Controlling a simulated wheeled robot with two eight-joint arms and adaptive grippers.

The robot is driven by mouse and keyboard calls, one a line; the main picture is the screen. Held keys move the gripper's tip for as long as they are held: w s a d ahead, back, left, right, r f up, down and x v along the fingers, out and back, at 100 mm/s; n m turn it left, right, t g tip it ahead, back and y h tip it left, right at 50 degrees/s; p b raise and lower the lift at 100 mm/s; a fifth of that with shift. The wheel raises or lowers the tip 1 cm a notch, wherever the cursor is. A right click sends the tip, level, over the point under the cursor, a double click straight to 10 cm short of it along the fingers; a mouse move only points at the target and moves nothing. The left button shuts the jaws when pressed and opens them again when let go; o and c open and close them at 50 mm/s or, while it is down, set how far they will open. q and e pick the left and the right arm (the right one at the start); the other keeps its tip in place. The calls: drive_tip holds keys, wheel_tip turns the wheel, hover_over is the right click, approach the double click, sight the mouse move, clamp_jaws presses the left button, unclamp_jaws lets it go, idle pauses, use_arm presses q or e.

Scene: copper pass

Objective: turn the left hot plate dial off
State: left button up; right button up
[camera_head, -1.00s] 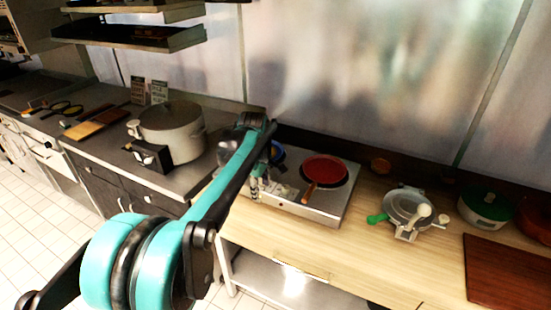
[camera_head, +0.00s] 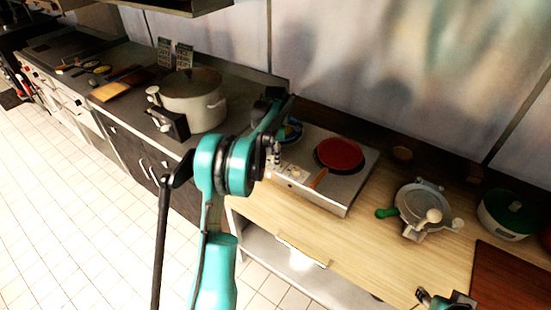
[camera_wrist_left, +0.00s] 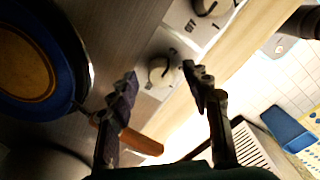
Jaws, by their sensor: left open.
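The silver hot plate (camera_head: 360,178) stands on the wooden counter, with a blue pan (camera_head: 291,131) on its left burner and a red pan (camera_head: 339,153) on its right. My left gripper (camera_head: 274,164) is over the hot plate's front left corner. In the left wrist view my left gripper (camera_wrist_left: 163,78) is open and empty. The left dial (camera_wrist_left: 162,70), a pale round knob, shows between and beyond its fingertips; I cannot tell if they touch it. The right dial (camera_wrist_left: 210,5) is at the top edge. My right gripper (camera_head: 445,299) is partly cut off at the lower right.
An orange pan handle (camera_wrist_left: 138,141) lies close to my left fingers. A large pot (camera_head: 193,100) stands on the dark counter to the left. The wooden counter's front is clear.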

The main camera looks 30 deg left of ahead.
use_arm(q)
drive_tip(key=shift+f, duration=0.4)
clamp_jaws()
